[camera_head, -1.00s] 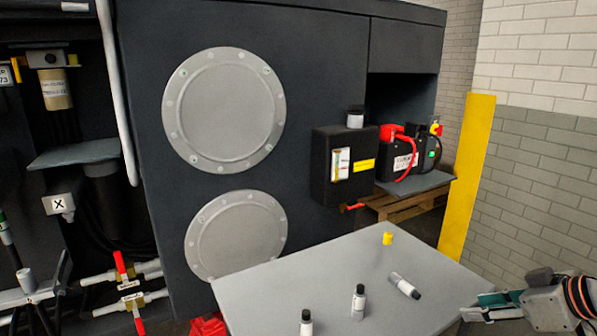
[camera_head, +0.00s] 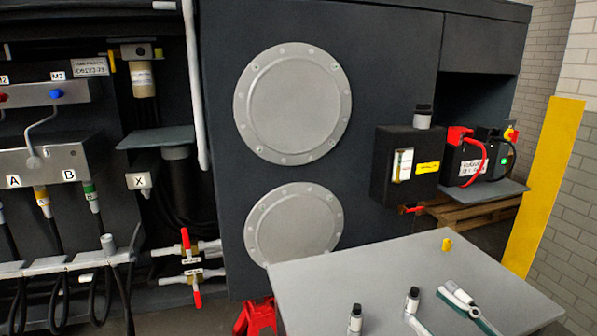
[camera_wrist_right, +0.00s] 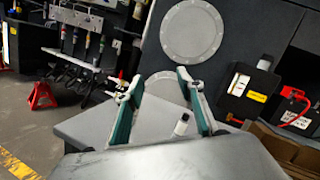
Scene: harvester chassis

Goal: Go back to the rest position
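My right gripper (camera_head: 426,304) reaches in from the bottom right of the head view, over the grey table. In the right wrist view its two teal-padded fingers (camera_wrist_right: 160,76) are spread apart with nothing held between them. A small bottle (camera_wrist_right: 182,124) shows beyond the gap, lower down near the table. In the head view two dark-capped bottles stand, one at the table's front (camera_head: 355,320) and one (camera_head: 412,299) beside the gripper. My left gripper is in neither view.
The grey table (camera_head: 345,270) carries a small yellow object (camera_head: 447,244) near its back edge. Behind stands the dark cabinet with round plates (camera_head: 293,103), a black box (camera_head: 388,170) and a battery shelf (camera_head: 500,192). Red-handled valves (camera_head: 186,240) and hoses are left. A yellow post (camera_head: 545,180) stands right.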

